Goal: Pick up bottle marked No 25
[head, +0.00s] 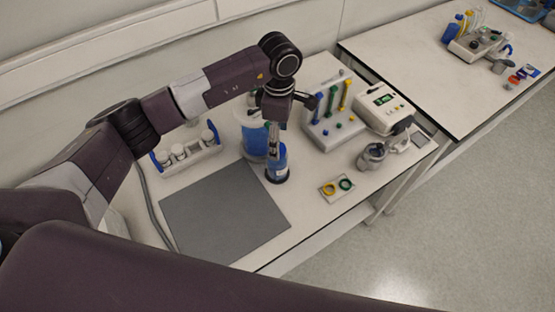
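My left arm reaches in from the left, and its gripper (273,152) points down over the worktable. Directly under and around the fingertips is a bottle with blue contents (278,172), standing on a dark round base near the grey mat. No number can be read on it, so I cannot tell if it is No 25. The fingers overlap the bottle's top, and I cannot tell whether they grip it. A larger clear vessel with blue liquid (254,140) stands just behind it. My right gripper is not in view.
The grey mat (220,215) is bare. A rack with small white-capped jars (185,152) is at left. A rack with coloured columns (330,125), a white device with a green display (383,103), a metal vessel (372,156) and a plate with rings (337,187) are at right.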

